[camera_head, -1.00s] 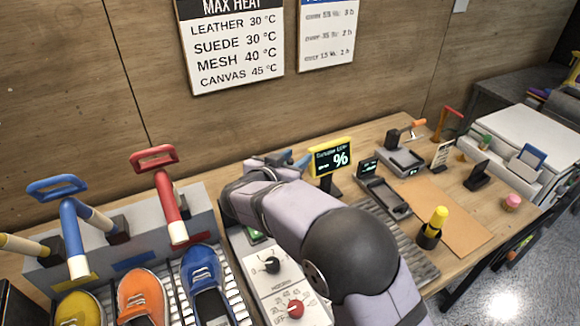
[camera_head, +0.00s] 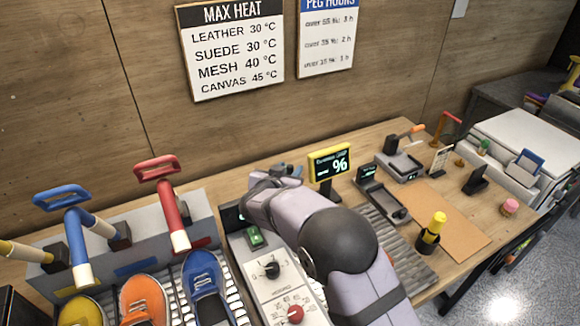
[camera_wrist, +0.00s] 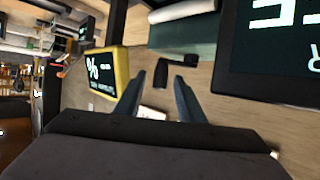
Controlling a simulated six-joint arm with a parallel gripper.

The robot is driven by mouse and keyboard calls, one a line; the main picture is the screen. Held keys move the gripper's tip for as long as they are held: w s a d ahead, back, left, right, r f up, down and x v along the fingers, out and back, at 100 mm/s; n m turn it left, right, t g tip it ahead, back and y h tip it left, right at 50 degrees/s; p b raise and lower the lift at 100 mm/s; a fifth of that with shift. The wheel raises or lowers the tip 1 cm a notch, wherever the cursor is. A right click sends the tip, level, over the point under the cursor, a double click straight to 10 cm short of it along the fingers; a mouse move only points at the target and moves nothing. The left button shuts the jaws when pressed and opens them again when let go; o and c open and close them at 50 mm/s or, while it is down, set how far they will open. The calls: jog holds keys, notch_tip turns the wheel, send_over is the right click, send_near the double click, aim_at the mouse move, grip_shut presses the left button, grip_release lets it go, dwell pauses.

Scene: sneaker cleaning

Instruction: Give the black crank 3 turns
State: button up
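The black crank (camera_wrist: 163,68) shows in the wrist view as a bent black arm with a short handle, just beyond my fingertips. My gripper (camera_wrist: 157,82) is open, with its two dark fingers spread and nothing visibly held between them. The crank's handle appears roughly in line with the gap, but I cannot tell whether a finger touches it. In the head view my gripper end (camera_head: 288,172) is at the back of the bench, left of the yellow display, mostly behind my wrist. The crank cannot be made out there.
A yellow-framed % display (camera_head: 331,163) stands close right of my gripper and shows in the wrist view (camera_wrist: 107,70). A dark screen (camera_wrist: 270,45) is at the wrist view's right. A knob panel (camera_head: 272,282) and sneakers (camera_head: 205,285) are at the head view's lower left.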

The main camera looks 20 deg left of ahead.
jog(key=shift+w+f, duration=0.25)
jog(key=shift+w, duration=0.3)
jog(key=shift+c, duration=0.5)
grip_shut()
jog(key=shift+r+p, duration=0.2)
jog(key=shift+p, duration=0.4)
jog(key=shift+s+a+r+m+h+p, duration=0.2)
jog(key=shift+m+h+p, duration=0.45)
jog(key=shift+p, duration=0.6)
jog(key=shift+s+f+m+h+p, duration=0.2)
jog(key=shift+m+h+p, duration=0.35)
jog(key=shift+m+h, duration=0.35)
jog(key=shift+s+a+f+m+g+h+b, duration=0.1)
jog(key=shift+s+f+m+g+h+b, duration=0.1)
jog(key=shift+m+g+h+b, duration=0.35)
jog(key=shift+s+r+h+b, duration=0.15)
jog(key=shift+h+b, duration=0.15)
jog(key=shift+h, duration=0.2)
jog(key=shift+m, duration=0.3)
